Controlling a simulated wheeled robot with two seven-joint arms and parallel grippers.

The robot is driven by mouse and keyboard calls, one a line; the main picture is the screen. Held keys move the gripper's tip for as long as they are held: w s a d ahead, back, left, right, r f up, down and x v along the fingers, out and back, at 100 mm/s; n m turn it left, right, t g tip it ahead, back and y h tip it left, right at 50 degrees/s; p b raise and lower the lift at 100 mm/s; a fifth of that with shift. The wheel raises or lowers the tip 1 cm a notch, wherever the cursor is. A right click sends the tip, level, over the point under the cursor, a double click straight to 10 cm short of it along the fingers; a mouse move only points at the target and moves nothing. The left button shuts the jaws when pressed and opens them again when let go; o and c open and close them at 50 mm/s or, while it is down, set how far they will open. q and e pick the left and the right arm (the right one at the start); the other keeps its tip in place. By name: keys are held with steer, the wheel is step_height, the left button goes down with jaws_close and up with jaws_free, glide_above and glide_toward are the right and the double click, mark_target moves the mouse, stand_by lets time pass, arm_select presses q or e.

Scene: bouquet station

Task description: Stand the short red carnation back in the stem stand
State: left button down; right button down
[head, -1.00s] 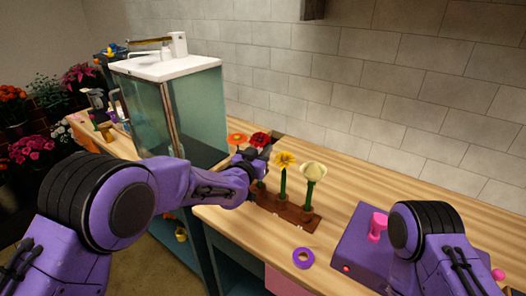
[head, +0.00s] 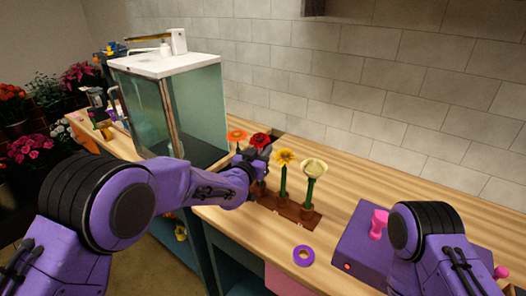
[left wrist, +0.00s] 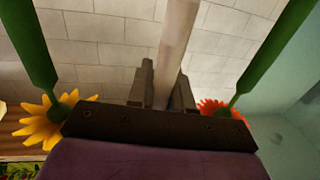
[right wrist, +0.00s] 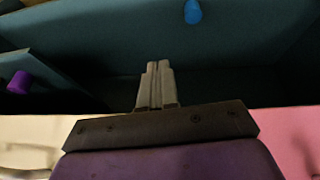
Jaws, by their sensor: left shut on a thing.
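The red carnation (head: 260,140) shows in the head view between an orange flower (head: 237,134) and a yellow flower (head: 285,157), upright above the brown stem stand (head: 267,202). My left gripper (head: 259,162) is shut on its stem just below the bloom. In the left wrist view a pale stem (left wrist: 178,40) runs between the fingers (left wrist: 162,90). My gripper hides the stem's lower part and the far end of the stand, so I cannot tell whether the stem is in a hole. My right gripper (right wrist: 157,88) is shut and empty in the right wrist view.
A cream flower (head: 314,170) stands at the stand's near end. A purple ring (head: 303,256) lies in front of it. A purple box with a pink handle (head: 378,224) is at the right. A glass-sided cabinet (head: 190,110) stands behind my left arm.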

arm_select(q)
steer(key=shift+f, duration=0.25)
steer(key=shift+f+b, duration=0.3)
steer(key=shift+b, duration=0.1)
steer(key=shift+f, duration=0.15)
stand_by(0.4)
steer(key=shift+f+b, duration=0.35)
steer(key=shift+b, duration=0.05)
steer(key=shift+f, duration=0.1)
steer(key=shift+f+b, duration=0.25)
steer(key=shift+b, duration=0.15)
steer(key=shift+c, duration=1.9)
jaws_free()
